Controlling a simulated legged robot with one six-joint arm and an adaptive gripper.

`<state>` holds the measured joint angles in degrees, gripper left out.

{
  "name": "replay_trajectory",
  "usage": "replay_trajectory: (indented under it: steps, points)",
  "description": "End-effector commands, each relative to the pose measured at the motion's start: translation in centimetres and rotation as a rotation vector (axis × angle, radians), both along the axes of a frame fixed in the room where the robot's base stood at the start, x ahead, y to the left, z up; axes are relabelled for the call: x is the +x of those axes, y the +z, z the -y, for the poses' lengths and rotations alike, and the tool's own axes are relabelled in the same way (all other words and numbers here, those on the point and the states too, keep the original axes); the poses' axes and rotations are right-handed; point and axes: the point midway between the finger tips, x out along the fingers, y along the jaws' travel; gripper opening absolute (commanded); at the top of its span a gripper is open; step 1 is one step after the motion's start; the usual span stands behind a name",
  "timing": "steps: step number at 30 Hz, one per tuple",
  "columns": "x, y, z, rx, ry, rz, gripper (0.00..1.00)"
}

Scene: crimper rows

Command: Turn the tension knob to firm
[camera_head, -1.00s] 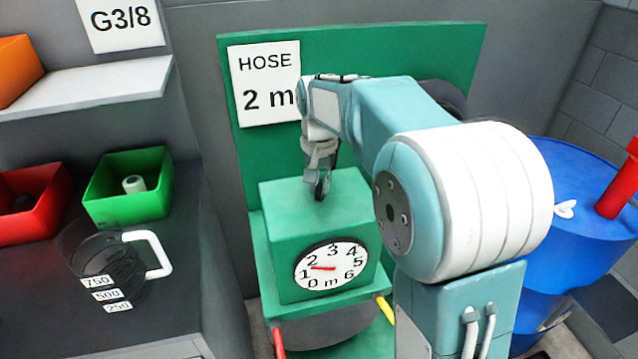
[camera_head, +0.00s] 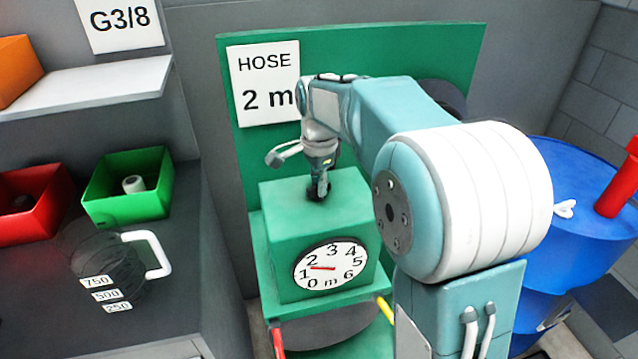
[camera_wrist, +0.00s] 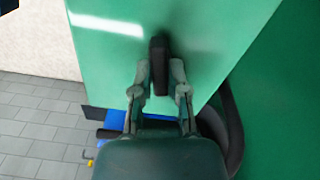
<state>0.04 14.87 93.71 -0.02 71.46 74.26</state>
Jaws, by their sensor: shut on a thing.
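A black knob (camera_head: 319,191) stands on top of the green box (camera_head: 290,245). In the wrist view the knob (camera_wrist: 159,62) shows as a narrow dark bar. My gripper (camera_head: 318,182) points down at it, and in the wrist view my gripper's fingers (camera_wrist: 159,80) close on it from both sides. No firm marking shows in either view, so I cannot tell the knob's setting. The box front carries a round dial (camera_head: 331,267) numbered 0 to 6 m, its red needle pointing left, between 1 and 2.
A "HOSE 2 m" sign (camera_head: 264,84) hangs on the green panel behind. At left are a red bin (camera_head: 38,215), a green bin (camera_head: 128,200) and a dark jug (camera_head: 100,265). A blue drum (camera_head: 575,215) stands at right, beyond my arm.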

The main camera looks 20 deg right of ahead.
Motion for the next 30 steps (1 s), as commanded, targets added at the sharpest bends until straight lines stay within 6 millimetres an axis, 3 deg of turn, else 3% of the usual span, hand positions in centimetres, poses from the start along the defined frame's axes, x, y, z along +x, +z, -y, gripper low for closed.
replay_trajectory:
  steps: [12,30]
  points:
    - [0.12,0.01,-0.12,0.002,-0.237,0.004,0.00]
    - [0.15,0.04,-0.13,0.003,-0.290,0.005,0.00]
